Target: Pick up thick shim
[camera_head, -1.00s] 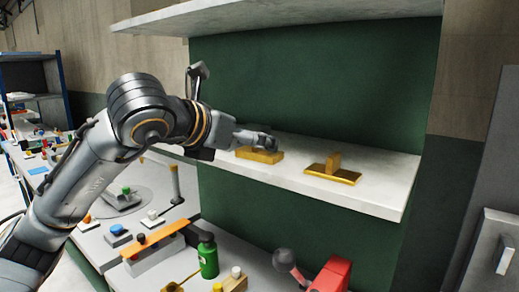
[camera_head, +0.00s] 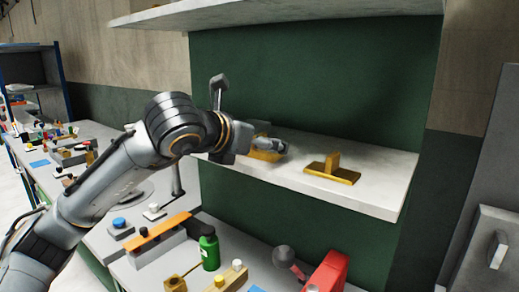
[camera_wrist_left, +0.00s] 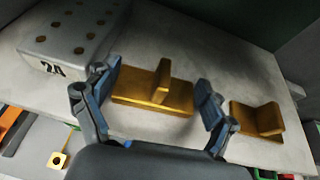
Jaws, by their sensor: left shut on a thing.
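Two gold pieces, each a flat plate with an upright block, are at the white shelf. My left gripper (camera_head: 268,147) is at the left gold shim (camera_head: 262,156), partly hiding it. In the left wrist view this gold shim (camera_wrist_left: 150,92) sits between the two blue-grey fingers of my left gripper (camera_wrist_left: 158,100), which are set wide and shut on it across its plate. I cannot tell whether it is clear of the shelf. The other gold piece (camera_head: 332,172) stands apart to the right; it also shows in the left wrist view (camera_wrist_left: 258,120). My right gripper is not in view.
The white shelf (camera_head: 382,185) has free room around the right gold piece. A grey box (camera_wrist_left: 75,35) marked with a number stands left of the shim in the wrist view. Below are a green bottle (camera_head: 209,252) and a red thing (camera_head: 328,272). Another shelf (camera_head: 290,14) hangs above.

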